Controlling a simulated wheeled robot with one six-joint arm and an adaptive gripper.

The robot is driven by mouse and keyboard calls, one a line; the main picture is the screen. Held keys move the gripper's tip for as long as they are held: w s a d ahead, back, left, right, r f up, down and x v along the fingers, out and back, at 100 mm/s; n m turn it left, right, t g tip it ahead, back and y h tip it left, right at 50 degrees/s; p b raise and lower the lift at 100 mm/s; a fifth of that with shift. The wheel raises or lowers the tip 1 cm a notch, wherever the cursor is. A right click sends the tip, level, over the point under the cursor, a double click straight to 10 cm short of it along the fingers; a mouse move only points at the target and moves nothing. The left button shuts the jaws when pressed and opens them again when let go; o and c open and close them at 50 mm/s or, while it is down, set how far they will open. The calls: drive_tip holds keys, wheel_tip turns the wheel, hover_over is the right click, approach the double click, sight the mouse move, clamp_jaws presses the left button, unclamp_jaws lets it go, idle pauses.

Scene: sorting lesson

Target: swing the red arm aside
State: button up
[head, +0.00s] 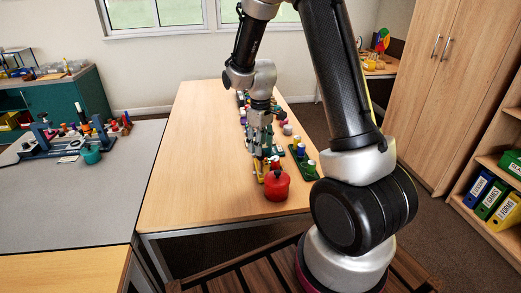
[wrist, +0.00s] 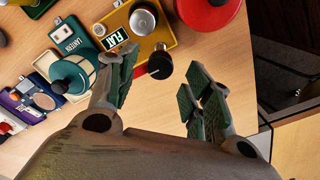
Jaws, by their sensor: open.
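My gripper (wrist: 162,80) is open in the wrist view, its two green-padded fingers apart. A red rounded pot-like object (head: 277,186) stands near the table's front edge in the head view, and a red round shape (wrist: 208,12) is cut off at the top of the wrist view. In the head view my gripper (head: 262,158) is just behind the red object, partly hiding the yellow board.
A green tray with small pegs (head: 303,162) stands right of my gripper. The wooden table's left half (head: 190,160) is clear. A grey table (head: 60,200) stands further left.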

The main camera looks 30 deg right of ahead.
wheel_tip(320, 180, up, 9)
drive_tip(key=shift+r, duration=0.15)
idle(0.5)
drive_tip(key=s+r+m+t, duration=0.1)
drive_tip(key=s+r, duration=0.3)
drive_tip(key=s, duration=0.4)
drive_tip(key=s+d+r+m+t, duration=0.1)
drive_tip(key=s+r+m+t, duration=0.1)
drive_tip(key=s+r, duration=0.3)
drive_tip(key=s+d+r+m+t, duration=0.1)
drive_tip(key=s+r+m, duration=0.2)
drive_tip(key=s, duration=0.9)
drive_tip(key=shift+d+v, duration=0.25)
drive_tip(key=shift+v, duration=0.85)
